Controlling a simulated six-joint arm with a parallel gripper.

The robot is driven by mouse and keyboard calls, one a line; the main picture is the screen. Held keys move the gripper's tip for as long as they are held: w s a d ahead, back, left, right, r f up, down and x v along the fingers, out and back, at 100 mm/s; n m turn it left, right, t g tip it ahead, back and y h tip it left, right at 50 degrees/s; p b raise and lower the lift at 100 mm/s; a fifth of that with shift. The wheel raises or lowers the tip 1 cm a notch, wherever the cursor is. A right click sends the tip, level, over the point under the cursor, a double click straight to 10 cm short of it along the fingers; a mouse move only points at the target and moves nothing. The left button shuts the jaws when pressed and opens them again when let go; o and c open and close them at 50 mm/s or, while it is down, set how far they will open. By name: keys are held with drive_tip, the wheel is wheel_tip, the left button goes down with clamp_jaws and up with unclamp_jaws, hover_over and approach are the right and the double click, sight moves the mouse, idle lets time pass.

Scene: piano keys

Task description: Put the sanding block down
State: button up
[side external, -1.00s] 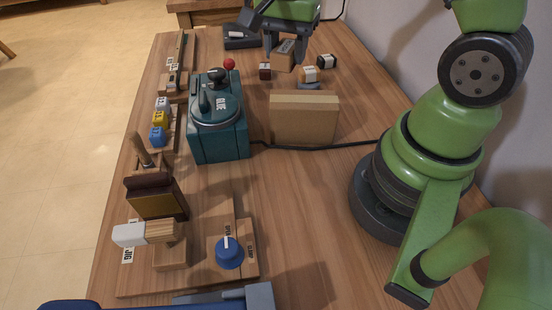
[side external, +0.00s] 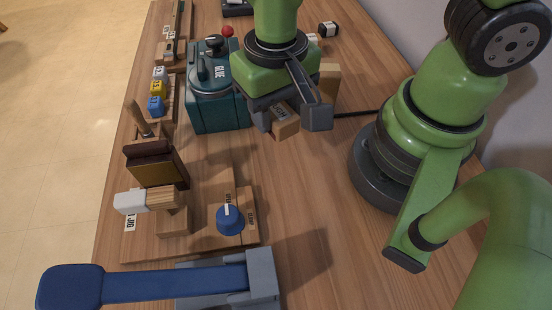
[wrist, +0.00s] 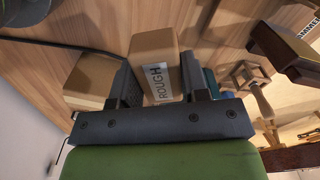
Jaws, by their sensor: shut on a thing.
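The sanding block (side external: 285,124) is a tan block with a printed label. In the wrist view the label on the sanding block (wrist: 155,60) reads ROUGH. My gripper (side external: 289,117) is shut on it, with one dark finger at each side. In the side view the block hangs over the wooden table, just right of the teal glue pot; its exact height above the table I cannot tell. The wrist view shows my gripper (wrist: 157,88) gripping the block's near end.
The teal glue pot (side external: 220,110) stands left of my gripper. A cardboard-coloured box (side external: 330,80) is partly hidden behind it. The table (side external: 300,210) right of the jig is clear.

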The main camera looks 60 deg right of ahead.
sight(276, 164)
drive_tip(key=shift+f, duration=5.2)
drive_tip(key=shift+f, duration=0.15)
drive_tip(key=o, duration=0.9)
